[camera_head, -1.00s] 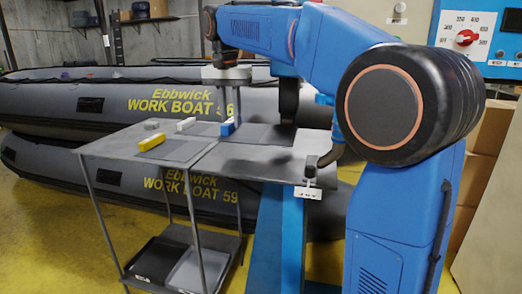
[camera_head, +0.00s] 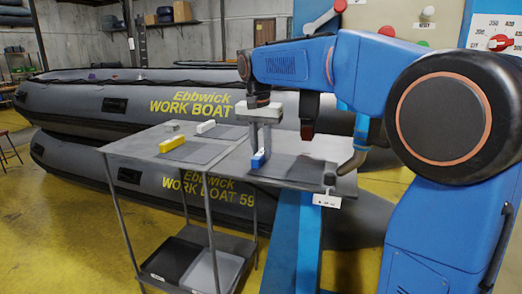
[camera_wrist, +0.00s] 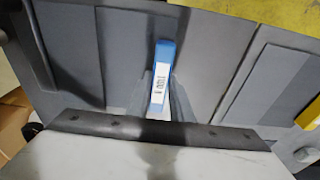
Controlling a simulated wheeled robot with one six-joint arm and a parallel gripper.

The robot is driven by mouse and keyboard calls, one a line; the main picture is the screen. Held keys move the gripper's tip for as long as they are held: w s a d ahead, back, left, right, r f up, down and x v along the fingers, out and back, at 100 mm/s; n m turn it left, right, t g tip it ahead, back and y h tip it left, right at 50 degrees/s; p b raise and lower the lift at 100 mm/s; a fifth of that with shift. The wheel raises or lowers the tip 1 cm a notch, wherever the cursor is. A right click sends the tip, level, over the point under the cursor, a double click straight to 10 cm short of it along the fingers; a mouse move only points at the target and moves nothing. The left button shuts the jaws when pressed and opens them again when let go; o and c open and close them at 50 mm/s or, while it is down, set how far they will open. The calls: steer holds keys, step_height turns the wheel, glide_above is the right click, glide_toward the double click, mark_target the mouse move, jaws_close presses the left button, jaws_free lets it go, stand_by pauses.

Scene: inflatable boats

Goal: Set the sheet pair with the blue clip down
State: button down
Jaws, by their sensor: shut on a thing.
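My gripper (camera_head: 262,148) points down over the right part of the grey table and is shut on the blue clip (camera_head: 258,160). In the wrist view the blue clip (camera_wrist: 161,75) has a white label and sits between the fingers. A dark grey sheet (camera_head: 298,168) extends right from the clip in the head view; it shows left of the clip in the wrist view (camera_wrist: 72,60). It looks flat, at or just above the tabletop; contact is unclear. I cannot tell its two layers apart.
The table (camera_head: 135,147) also bears a yellow clip (camera_head: 172,146) by a dark sheet (camera_head: 203,152), a white clip (camera_head: 206,127) and a grey clip (camera_head: 173,127). A white tag (camera_head: 326,200) hangs at the front right corner. Grey boats (camera_head: 140,110) stand behind. Trays (camera_head: 212,270) lie below.

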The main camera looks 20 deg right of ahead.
steer(key=c, duration=1.6)
jaws_free()
steer(key=shift+f, duration=0.1)
steer(key=shift+o, duration=0.2)
step_height(320, 180, up, 12)
steer(key=s, duration=0.1)
steer(key=shift+a, duration=0.45)
steer(key=shift+s, duration=0.1)
